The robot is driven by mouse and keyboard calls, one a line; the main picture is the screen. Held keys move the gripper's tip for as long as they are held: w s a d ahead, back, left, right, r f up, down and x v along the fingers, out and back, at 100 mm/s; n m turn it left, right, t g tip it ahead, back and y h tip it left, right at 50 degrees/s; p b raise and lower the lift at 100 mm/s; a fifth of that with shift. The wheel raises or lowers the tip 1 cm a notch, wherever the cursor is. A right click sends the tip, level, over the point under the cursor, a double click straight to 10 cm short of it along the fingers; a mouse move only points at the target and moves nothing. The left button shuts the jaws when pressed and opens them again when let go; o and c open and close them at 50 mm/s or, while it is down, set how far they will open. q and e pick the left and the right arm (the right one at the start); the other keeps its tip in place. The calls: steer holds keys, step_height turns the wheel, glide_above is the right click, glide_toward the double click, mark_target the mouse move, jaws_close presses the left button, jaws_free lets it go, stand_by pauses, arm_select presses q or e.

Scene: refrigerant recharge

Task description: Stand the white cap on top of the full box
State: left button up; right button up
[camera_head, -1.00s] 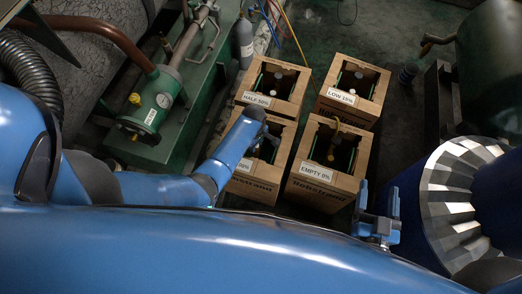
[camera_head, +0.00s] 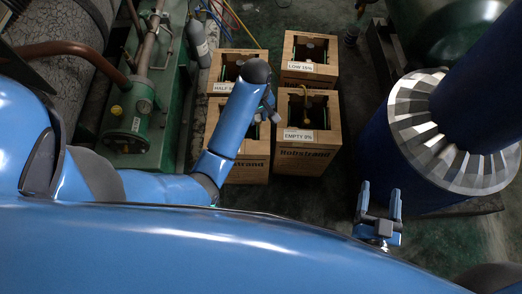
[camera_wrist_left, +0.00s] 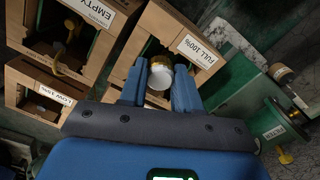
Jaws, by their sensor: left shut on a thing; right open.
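The full box (camera_head: 238,168) is a brown open-topped carton, partly hidden behind my left arm in the head view. Its "FULL 100%" label shows in the left wrist view (camera_wrist_left: 197,49). In the left wrist view, my left gripper (camera_wrist_left: 159,88) is shut on the white cap (camera_wrist_left: 158,98), whose round pale face shows between the fingers. A gold-coloured part shows right beside the cap; I cannot tell whether they touch. My right gripper (camera_head: 381,205) is open and empty, low at the right, away from the boxes.
The empty box (camera_head: 309,160) stands right of the full box. The low box (camera_head: 310,75) and half box (camera_head: 228,73) stand behind. Green machinery (camera_head: 130,120) is at the left, with a grey cylinder (camera_head: 198,42). A finned metal ring (camera_head: 420,140) is at the right.

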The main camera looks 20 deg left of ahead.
arm_select(q)
steer(key=shift+s+f, duration=0.1)
steer(key=shift+f, duration=0.4)
step_height(320, 180, down, 15)
steer(key=b, duration=0.4)
steer(key=shift+r, duration=0.15)
steer(key=shift+f+b, duration=0.8)
steer(key=shift+f, duration=1.4)
steer(key=shift+f, duration=0.1)
steer(key=o, duration=1)
